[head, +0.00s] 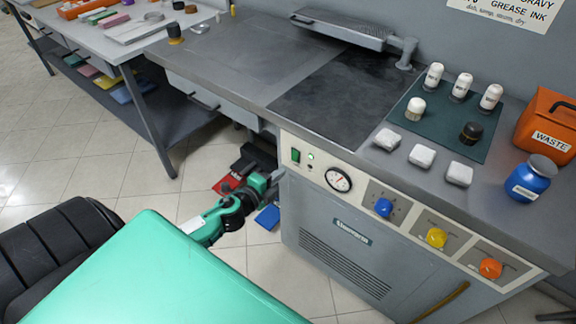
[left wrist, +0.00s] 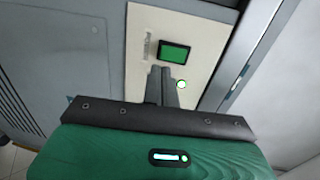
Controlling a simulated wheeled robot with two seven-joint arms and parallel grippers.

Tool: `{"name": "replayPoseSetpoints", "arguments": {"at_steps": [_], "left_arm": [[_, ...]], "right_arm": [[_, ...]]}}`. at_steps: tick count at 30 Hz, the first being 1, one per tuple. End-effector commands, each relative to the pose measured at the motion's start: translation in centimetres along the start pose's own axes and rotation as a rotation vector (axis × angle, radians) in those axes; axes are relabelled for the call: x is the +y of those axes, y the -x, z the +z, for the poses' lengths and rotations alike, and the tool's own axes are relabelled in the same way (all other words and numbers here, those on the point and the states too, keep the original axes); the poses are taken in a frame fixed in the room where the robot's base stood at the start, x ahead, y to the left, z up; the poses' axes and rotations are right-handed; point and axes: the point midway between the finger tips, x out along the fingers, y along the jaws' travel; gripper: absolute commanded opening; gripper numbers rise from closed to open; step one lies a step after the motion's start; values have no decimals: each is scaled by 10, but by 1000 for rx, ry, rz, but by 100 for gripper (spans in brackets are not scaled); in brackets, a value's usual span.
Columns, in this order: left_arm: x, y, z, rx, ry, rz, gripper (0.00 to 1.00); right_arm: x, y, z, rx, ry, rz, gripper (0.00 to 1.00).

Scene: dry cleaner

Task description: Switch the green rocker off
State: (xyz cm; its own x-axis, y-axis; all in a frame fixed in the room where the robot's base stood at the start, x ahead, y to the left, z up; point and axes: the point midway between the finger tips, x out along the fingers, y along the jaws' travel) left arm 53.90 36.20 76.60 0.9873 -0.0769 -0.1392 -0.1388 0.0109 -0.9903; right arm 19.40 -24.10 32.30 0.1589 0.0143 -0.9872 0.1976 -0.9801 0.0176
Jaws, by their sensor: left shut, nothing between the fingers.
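The green rocker (head: 295,155) is at the left end of the cream control strip on the front of the grey machine. In the left wrist view the green rocker (left wrist: 174,53) sits in a dark frame, just beyond my fingertips. A small round lamp (head: 311,156) beside it glows green; the lamp also shows in the left wrist view (left wrist: 181,85), right of my fingers. My left gripper (head: 277,176) is shut and empty, in front of the panel and slightly below the rocker. In the left wrist view my left gripper (left wrist: 163,71) points toward the rocker; contact cannot be told.
A dial gauge (head: 338,180) and blue (head: 384,207), yellow (head: 437,237) and orange (head: 490,268) knobs line the panel to the right. The worktop (head: 250,65) overhangs above. Red and blue items lie on the floor below my gripper.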

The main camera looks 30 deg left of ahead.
Motion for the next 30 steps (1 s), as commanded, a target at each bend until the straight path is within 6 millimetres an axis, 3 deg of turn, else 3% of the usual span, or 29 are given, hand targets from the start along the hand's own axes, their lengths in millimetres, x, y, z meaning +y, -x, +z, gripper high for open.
{"name": "replayPoseSetpoints", "arguments": {"at_steps": [6, 12, 19, 30], "left_arm": [[-2, -30, 0, 0, -1, -1, 0], [-1, -46, -1, 1, 1, -1, 0], [0, -50, -1, 1, 1, 0, 0], [2, -51, -1, 1, 1, -5, 0]], "right_arm": [[4, -4, 1, 11, 2, 4, 36], [4, -9, 12, 5, 3, 5, 36], [4, -11, 21, -8, 4, 4, 36], [2, -11, 14, -4, 1, 3, 36]]}}
